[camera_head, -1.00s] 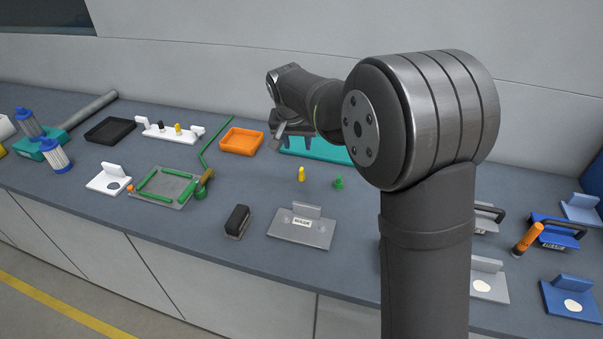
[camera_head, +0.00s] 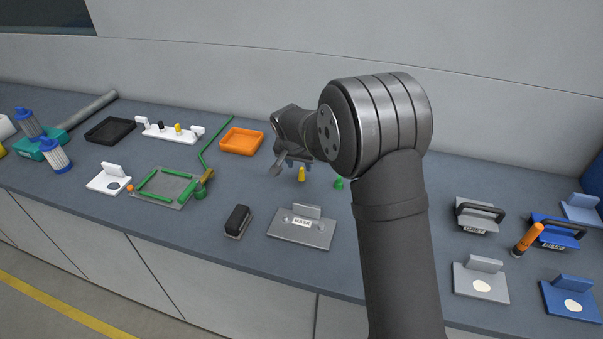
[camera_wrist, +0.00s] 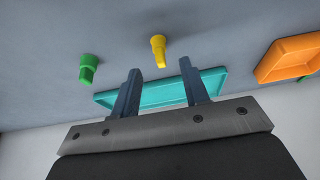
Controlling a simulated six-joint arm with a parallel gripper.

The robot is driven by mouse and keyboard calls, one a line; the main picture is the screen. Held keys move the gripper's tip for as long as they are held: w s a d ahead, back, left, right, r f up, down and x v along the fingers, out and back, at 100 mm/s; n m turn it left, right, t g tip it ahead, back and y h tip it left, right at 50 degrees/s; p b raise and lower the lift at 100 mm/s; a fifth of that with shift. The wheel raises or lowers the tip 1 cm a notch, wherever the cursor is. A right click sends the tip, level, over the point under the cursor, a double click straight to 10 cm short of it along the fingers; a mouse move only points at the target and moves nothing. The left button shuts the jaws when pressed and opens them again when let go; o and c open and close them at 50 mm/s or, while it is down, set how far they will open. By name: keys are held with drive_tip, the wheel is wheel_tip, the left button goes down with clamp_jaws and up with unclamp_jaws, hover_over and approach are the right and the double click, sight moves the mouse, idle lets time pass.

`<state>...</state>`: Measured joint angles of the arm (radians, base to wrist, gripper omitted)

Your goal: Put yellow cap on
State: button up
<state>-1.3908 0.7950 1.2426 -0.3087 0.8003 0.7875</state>
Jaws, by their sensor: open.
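The yellow cap (camera_head: 301,174) stands on the grey bench near the middle, and it also shows in the wrist view (camera_wrist: 158,48). The green cap (camera_head: 339,183) stands to its right. My gripper (camera_head: 291,165) is open and empty, close behind and beside the yellow cap. In the wrist view its two fingers (camera_wrist: 159,66) are spread, with the yellow cap just past the tips, roughly in line with the gap. No contact shows.
A teal tray (camera_wrist: 160,94) lies near my fingers in the wrist view; my arm mostly hides it in the head view. An orange tray (camera_head: 241,141) is to the left. A grey labelled plate (camera_head: 300,233) and a black block (camera_head: 237,221) lie in front.

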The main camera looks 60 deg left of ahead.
sight(301, 169)
drive_tip(key=shift+x, duration=2.6)
drive_tip(key=shift+w+a+r, duration=0.15)
drive_tip(key=shift+w+a, duration=0.05)
clamp_jaws()
